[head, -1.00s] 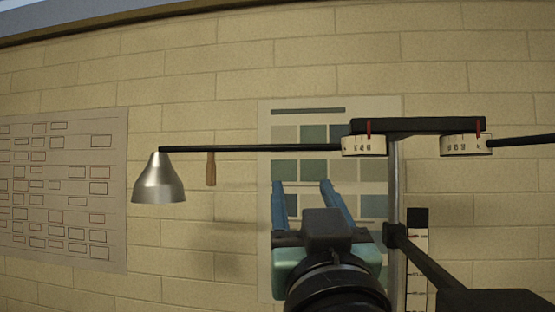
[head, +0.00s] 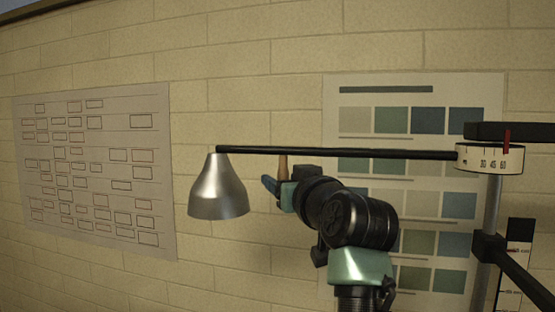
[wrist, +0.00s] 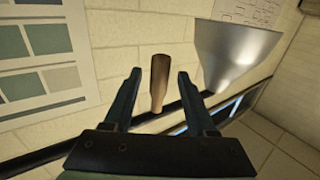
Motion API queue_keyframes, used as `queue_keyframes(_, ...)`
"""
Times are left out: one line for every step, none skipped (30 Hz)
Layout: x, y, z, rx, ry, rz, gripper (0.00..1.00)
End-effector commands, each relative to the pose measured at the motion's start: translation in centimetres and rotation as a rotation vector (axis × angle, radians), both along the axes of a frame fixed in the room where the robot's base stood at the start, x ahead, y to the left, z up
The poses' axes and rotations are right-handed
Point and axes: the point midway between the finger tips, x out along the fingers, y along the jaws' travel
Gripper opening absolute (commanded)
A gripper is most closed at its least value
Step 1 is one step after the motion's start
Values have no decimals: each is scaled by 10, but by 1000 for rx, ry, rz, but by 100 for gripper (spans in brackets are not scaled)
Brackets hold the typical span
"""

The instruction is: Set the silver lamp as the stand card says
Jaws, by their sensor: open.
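The silver lamp (head: 218,192) is a cone shade hanging from the left end of a black rod (head: 350,153); it also shows in the wrist view (wrist: 236,52). A wooden handle (wrist: 159,82) sits on the rod near the shade; its top shows in the head view (head: 283,166). A white dial (head: 478,159) at the rod's right end reads 30, 45, 60, with a red pointer (head: 506,141) near 60. My gripper (wrist: 158,72) is open, its fingers either side of the handle in the wrist view; contact is not visible. I cannot identify the stand card.
A colour chart (head: 385,90) and a diagram sheet (head: 95,170) hang on the brick wall. The space left of the shade is free.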

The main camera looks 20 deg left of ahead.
Motion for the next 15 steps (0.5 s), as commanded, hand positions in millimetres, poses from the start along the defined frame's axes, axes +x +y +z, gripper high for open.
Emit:
queue_keyframes(7, 5, 5, 0, 2, 1, 57)
queue_keyframes(11, 8, 5, -1, 3, 1, 57)
queue_keyframes(15, 11, 4, 0, 2, 1, 57)
queue_keyframes(18, 13, 4, -1, 1, 1, 57)
queue_keyframes(21, 14, 4, -1, 1, 1, 57)
queue_keyframes(24, 16, 4, 0, 0, 1, 57)
queue_keyframes(26, 17, 3, 0, 0, 0, 57)
queue_keyframes(27, 18, 3, 0, 0, 0, 57)
queue_keyframes(29, 20, 2, -1, -1, 0, 57)
queue_keyframes(30, 20, 2, -2, -1, -1, 57)
queue_keyframes(31, 21, 1, -2, -1, -1, 57)
queue_keyframes(32, 21, 1, -1, -2, -1, 57)
queue_keyframes(32, 22, 1, -1, -2, -1, 57)
queue_keyframes(32, 22, 1, -1, -3, -1, 57)
queue_keyframes(33, 22, 0, -1, -3, -1, 57)
